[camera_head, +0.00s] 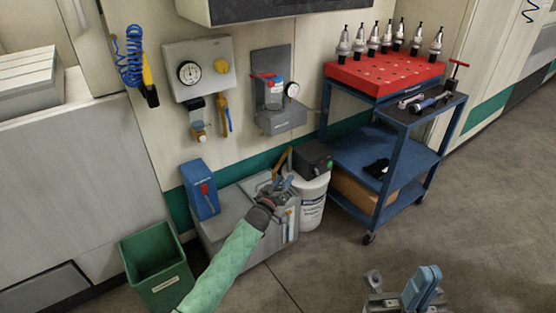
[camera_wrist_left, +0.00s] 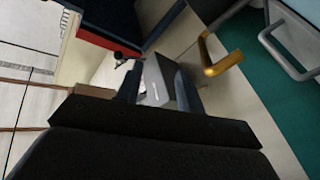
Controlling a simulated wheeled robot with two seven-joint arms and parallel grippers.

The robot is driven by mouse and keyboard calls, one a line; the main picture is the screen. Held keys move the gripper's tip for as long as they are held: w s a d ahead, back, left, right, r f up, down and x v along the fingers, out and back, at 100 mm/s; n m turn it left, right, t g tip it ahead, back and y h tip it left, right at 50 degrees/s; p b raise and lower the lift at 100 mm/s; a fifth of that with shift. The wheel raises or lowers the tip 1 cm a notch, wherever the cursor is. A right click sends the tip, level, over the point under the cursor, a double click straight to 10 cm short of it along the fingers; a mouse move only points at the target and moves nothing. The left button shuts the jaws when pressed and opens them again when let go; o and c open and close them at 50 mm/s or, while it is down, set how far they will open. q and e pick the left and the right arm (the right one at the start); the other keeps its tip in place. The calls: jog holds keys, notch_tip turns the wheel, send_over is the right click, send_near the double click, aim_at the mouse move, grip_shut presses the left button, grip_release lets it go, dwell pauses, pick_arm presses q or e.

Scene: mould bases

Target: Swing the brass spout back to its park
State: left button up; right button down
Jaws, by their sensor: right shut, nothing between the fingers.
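The brass spout (camera_head: 283,160) rises beside the dark box on the grey floor unit. It also shows in the left wrist view (camera_wrist_left: 222,60) as a bent brass bar, right of my fingers. My left gripper (camera_head: 284,182) is low over the grey unit, just below and close to the spout in the head view. Its two fingers (camera_wrist_left: 158,82) stand apart, with a grey surface seen behind the gap and nothing clearly held. The spout is right of the fingers, not between them. My right gripper (camera_head: 424,286) is shut and empty at the bottom right, far from the spout.
A white bucket (camera_head: 312,204) and a dark box with a green button (camera_head: 314,158) stand close by the left gripper. A blue box (camera_head: 200,188) and green bin (camera_head: 155,262) are left. A blue trolley (camera_head: 375,150) stands right. Floor in front of it is clear.

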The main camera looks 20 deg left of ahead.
aim_at(275, 171)
pick_arm(q)
jog(key=w+a+f, duration=0.1)
jog(key=a, duration=0.1)
jog(key=w+a+f+n+y, duration=0.1)
jog(key=a, duration=0.1)
jog(key=w+a+f+n+g+y, duration=0.1)
jog(key=a, duration=0.1)
jog(key=shift+w+a+f+p, duration=0.1)
jog(key=shift+w+p, duration=0.1)
jog(key=shift+p, duration=0.1)
jog(key=shift+w+d+b, duration=0.2)
jog(key=shift+w+b, duration=0.2)
jog(key=shift+w, duration=1.55)
jog(key=shift+w+d+b, duration=0.2)
jog(key=shift+w+b, duration=0.2)
jog(key=shift+w, duration=1.5)
grip_shut()
